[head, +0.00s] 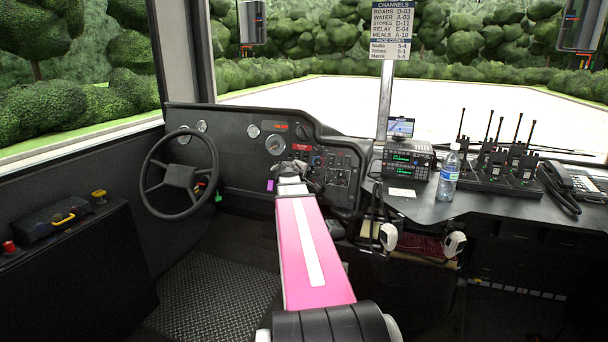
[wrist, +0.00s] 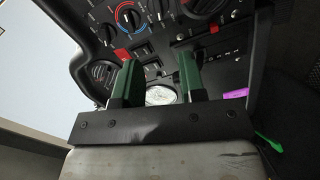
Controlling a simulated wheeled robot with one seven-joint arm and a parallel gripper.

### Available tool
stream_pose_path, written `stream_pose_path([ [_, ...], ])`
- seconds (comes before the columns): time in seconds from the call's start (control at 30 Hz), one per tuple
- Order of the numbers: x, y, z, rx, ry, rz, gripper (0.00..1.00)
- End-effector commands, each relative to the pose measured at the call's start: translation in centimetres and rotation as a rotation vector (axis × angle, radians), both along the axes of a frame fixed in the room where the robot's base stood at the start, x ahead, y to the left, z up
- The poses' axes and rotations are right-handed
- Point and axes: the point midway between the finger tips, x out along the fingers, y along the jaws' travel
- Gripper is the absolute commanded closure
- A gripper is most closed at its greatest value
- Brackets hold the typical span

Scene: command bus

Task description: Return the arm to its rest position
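My gripper (wrist: 156,84) shows in the wrist view with its two green fingers apart and nothing between them. Behind the fingers is the dashboard panel (wrist: 215,45) with its dials, switches and a round gauge; I cannot tell whether the fingers touch it. In the head view my pink arm reaches forward from the bottom centre toward the dashboard (head: 235,150). The gripper's fingertips cannot be made out clearly there; the arm's end is in front of the panel.
The steering wheel (head: 180,174) is left of my arm. On the right, the desk (head: 425,208) carries a radio unit (head: 408,163), a water bottle (head: 448,175), several handheld radios (head: 497,160) and a phone (head: 578,182). Handsets (head: 388,236) hang below its edge. The floor (head: 215,300) at left is clear.

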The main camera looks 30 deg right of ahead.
Motion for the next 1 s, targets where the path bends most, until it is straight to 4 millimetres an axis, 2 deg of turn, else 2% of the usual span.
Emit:
stream_pose_path([
  [0.27, 0.0, 0.2, -0.2, 0.005, 0.0, -0.001, 0.63],
  [0.37, -0.4, 1.6, -1.5, 0.049, 0.005, -0.008, 0.63],
  [0.43, -0.9, 3.5, -3.4, 0.117, 0.012, -0.023, 0.63],
  [0.67, -4.8, 14.0, -12.6, 0.458, 0.101, -0.112, 0.63],
  [0.8, -8.2, 20.9, -17.5, 0.659, 0.195, -0.177, 0.63],
  [1.0, -14.3, 30.3, -22.8, 0.908, 0.365, -0.275, 0.63],
])
